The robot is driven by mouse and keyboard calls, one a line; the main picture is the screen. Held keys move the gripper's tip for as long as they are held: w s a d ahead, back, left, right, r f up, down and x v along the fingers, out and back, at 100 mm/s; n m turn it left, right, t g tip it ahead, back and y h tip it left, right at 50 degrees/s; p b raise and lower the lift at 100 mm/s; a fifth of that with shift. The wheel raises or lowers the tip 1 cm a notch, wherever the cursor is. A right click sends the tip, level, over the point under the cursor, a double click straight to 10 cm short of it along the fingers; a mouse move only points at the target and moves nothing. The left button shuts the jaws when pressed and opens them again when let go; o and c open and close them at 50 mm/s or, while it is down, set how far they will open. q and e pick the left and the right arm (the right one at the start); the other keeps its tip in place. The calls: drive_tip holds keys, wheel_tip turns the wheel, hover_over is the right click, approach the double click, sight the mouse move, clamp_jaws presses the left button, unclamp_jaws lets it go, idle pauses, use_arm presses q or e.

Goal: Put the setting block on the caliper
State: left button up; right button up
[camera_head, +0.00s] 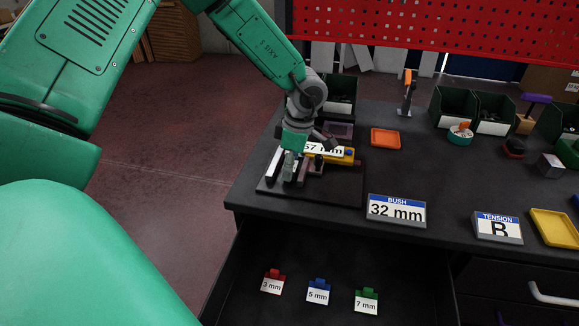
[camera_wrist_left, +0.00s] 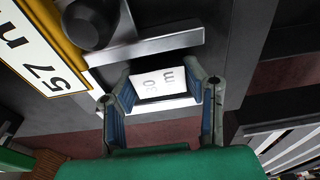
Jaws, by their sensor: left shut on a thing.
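The caliper (camera_head: 345,157) has a yellow body with a label ending in 57 mm, and lies on a dark base plate at the table's left front corner. In the left wrist view its yellow part (camera_wrist_left: 68,51) is at the upper left, beside a dark round knob and a metal bar (camera_wrist_left: 150,46). My left gripper (camera_head: 297,170) is low over the caliper's left end. In the left wrist view it (camera_wrist_left: 160,92) is shut on the setting block (camera_wrist_left: 157,84), a pale block marked 30. The block is beside the metal bar; I cannot tell whether they touch. My right gripper is out of view.
A BUSH 32 mm sign (camera_head: 396,210) and a TENSION B sign (camera_head: 497,228) stand along the table's front edge. An orange tray (camera_head: 385,138) is behind the caliper. Below, an open drawer (camera_head: 240,300) holds red, blue and green tagged pieces. Green bins (camera_head: 453,104) stand at the back.

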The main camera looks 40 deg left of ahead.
sight(296, 165)
use_arm(q)
drive_tip(key=shift+r, duration=0.1)
drive_tip(key=shift+a+f, duration=0.15)
drive_tip(key=shift+f, duration=0.05)
drive_tip(key=o, duration=1.3)
drive_tip(key=shift+a+f, duration=0.1)
drive_tip(key=shift+a, duration=0.15)
drive_tip(key=shift+a+f, duration=0.15)
drive_tip(key=shift+a, duration=0.25)
drive_tip(key=shift+d+r, duration=0.25)
drive_tip(key=shift+d, duration=0.15)
wheel_tip(296, 165, up, 12)
drive_tip(key=d+p, duration=0.1)
drive_tip(key=d, duration=0.1)
drive_tip(key=shift+w, duration=0.4)
drive_tip(key=shift+a, duration=0.3)
